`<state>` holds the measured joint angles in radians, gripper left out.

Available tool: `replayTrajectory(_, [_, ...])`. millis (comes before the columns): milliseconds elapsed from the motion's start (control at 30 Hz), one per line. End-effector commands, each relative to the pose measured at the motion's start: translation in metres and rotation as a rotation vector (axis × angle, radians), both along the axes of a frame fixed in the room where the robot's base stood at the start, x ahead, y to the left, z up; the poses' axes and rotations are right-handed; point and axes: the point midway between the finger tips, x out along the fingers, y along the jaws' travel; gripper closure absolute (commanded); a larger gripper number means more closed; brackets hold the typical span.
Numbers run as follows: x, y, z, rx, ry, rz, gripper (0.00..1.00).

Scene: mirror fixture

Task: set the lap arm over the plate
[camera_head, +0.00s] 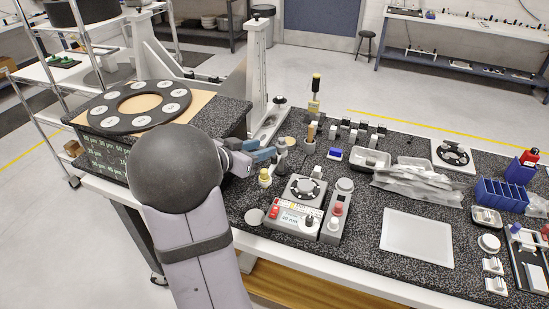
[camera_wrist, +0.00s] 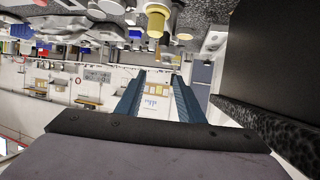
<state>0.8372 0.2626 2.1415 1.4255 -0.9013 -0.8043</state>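My gripper (camera_head: 268,154) has two blue fingers and is above the left part of the speckled table, beside the fixture block. In the wrist view the gripper (camera_wrist: 157,76) has its fingers apart with nothing held between them. A black ring plate (camera_head: 112,118) with several white discs lies on top of the fixture block at the left. A smaller dark round plate (camera_head: 305,188) sits on the grey control box. I cannot tell for sure which part is the lap arm. A pale upright column (camera_head: 257,60) stands behind the fixture block. My arm hides part of the block.
A yellow-topped piece (camera_head: 265,176) and small bottles stand close to my gripper. The control box (camera_head: 294,219), a white tray (camera_head: 417,238), plastic bags (camera_head: 415,174) and blue bins (camera_head: 501,196) occupy the table. In the wrist view a dark surface (camera_wrist: 275,65) fills the right side.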

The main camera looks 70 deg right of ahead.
Motion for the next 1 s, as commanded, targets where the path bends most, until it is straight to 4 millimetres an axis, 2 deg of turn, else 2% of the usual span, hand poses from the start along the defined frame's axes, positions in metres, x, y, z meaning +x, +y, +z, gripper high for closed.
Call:
replayTrajectory(33, [0.000, 0.000, -0.011, 0.004, 0.006, 0.000, 0.65])
replayTrajectory(267, [0.000, 0.000, -0.055, 0.004, 0.005, 0.001, 0.65])
replayTrajectory(400, [-0.009, -0.026, -0.060, 0.002, 0.001, -0.004, 0.65])
replayTrajectory(600, [-0.014, -0.051, -0.070, 0.001, -0.001, -0.001, 0.65])
replayTrajectory(800, [-0.017, -0.064, -0.076, 0.001, -0.001, 0.001, 0.65])
replayTrajectory(1000, [-0.018, -0.067, -0.077, 0.000, -0.001, 0.003, 0.65])
